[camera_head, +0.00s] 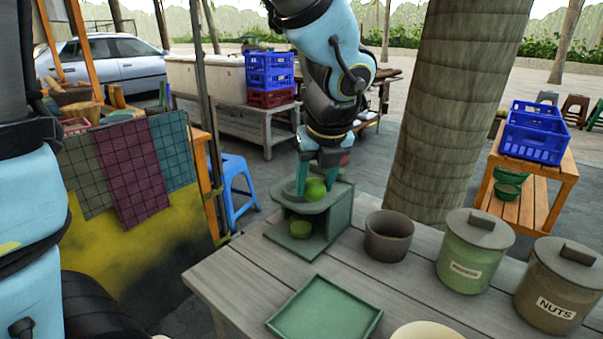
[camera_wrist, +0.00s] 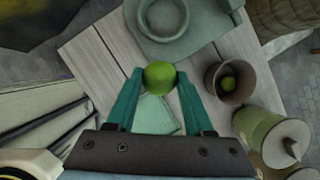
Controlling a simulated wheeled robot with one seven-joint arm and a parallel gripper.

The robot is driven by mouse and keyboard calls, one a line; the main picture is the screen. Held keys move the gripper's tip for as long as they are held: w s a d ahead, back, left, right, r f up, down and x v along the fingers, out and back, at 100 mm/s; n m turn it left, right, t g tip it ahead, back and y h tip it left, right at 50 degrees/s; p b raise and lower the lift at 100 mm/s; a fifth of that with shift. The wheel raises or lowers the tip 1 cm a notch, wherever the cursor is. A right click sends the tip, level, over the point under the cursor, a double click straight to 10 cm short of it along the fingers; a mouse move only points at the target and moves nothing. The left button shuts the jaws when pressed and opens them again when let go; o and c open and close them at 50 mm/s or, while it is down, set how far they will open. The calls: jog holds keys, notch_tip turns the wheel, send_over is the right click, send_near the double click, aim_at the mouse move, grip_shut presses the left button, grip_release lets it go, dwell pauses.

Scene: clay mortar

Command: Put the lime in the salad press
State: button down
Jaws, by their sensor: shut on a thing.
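My gripper (camera_head: 316,186) is shut on a round green lime (camera_head: 315,190). The lime shows between the two teal fingertips (camera_wrist: 159,74) in the wrist view. The grey-green salad press (camera_head: 341,208) stands on the wooden table, with a round opening in its top and an open lower bay. In the head view the lime overlaps the press's top. In the wrist view the press (camera_wrist: 205,38) lies beyond the lime, toward the top of the picture, so the lime appears off to one side of its opening.
Lidded jars (camera_head: 470,255) (camera_head: 556,290) stand farther right. A green square tray (camera_head: 325,312) lies in front. A tree trunk (camera_head: 445,110) rises behind the table.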

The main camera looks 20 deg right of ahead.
jog(key=w, duration=0.3)
jog(key=w+p, duration=0.1)
jog(key=w, duration=0.2)
jog(key=w+d, duration=0.1)
jog(key=w, duration=0.2)
jog(key=shift+p, duration=0.3)
jog(key=shift+w+d+f, duration=0.1)
jog(key=shift+w+f, duration=0.1)
jog(key=shift+f, duration=1.55)
jog(key=shift+f, duration=0.1)
